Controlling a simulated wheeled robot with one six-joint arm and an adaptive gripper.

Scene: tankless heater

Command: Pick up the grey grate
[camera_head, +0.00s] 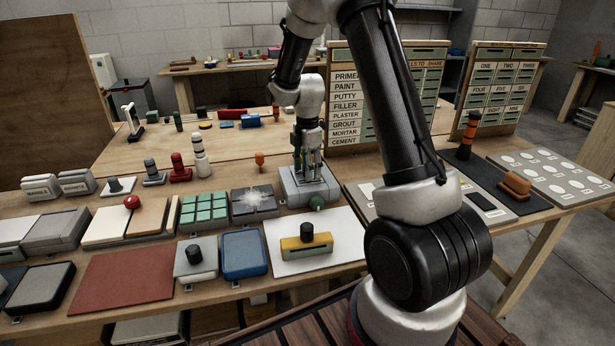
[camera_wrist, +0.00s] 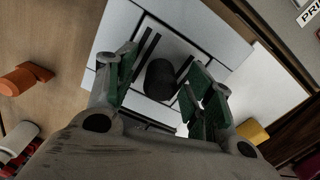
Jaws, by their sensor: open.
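A light grey slotted piece, which looks like the grey grate (camera_wrist: 182,48), lies under my gripper in the wrist view. It has dark slots and a dark round knob (camera_wrist: 160,78). My gripper (camera_wrist: 163,66) is open, with one green-padded finger on each side of the knob. I cannot tell whether either finger touches it. In the head view my gripper (camera_head: 307,160) points down over a grey box (camera_head: 292,200) with a small green knob on its front. The gripper and arm hide most of the box's top, so the grate is not clear there.
A yellow block (camera_head: 304,248) with a black knob sits on a white sheet in front. A green tile tray (camera_head: 204,208) and a dark cracked panel (camera_head: 252,201) stand to the left. An orange peg (camera_head: 260,160) is close behind. A label board (camera_head: 345,100) rises behind right.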

